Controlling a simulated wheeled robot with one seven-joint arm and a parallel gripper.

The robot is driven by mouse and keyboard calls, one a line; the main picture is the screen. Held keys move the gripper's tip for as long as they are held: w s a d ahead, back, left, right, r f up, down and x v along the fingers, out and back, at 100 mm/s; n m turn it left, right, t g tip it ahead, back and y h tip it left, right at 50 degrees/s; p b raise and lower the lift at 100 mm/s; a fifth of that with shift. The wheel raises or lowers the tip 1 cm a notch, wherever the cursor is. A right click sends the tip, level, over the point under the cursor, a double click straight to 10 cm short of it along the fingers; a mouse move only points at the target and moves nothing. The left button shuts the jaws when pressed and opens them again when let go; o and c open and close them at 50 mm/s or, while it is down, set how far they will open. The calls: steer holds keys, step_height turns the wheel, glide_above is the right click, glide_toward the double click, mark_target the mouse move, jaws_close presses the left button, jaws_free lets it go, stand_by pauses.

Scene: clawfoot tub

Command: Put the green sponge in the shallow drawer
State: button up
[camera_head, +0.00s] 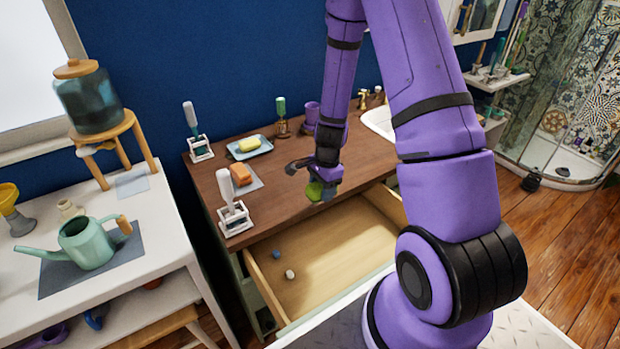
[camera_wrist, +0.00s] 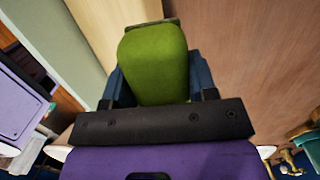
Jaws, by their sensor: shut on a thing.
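The green sponge (camera_wrist: 153,62) is between the jaws of my gripper (camera_head: 318,190). In the head view, a small part of the sponge (camera_head: 315,191) shows at the gripper's end, near the front edge of the wooden counter. The shallow drawer (camera_head: 330,250) is pulled open below the counter, with a light wooden bottom. My gripper is above the drawer's back part, close to the counter edge. My arm hides the drawer's right part.
A small blue thing (camera_head: 276,254) and a small white thing (camera_head: 290,274) lie in the drawer's left part. On the counter (camera_head: 290,165) stand an orange sponge (camera_head: 241,174), a yellow sponge (camera_head: 249,143) on a blue dish, and brushes in white holders. A watering can (camera_head: 88,243) stands on the left table.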

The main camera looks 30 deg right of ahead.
steer(key=s, duration=0.3)
glide_above(377, 239)
step_height(377, 239, down, 7)
steer(key=shift+d, duration=0.15)
steer(key=shift+r, duration=0.1)
steer(key=shift+f, duration=7.9)
steer(key=shift+f, duration=0.6)
steer(key=o, duration=1)
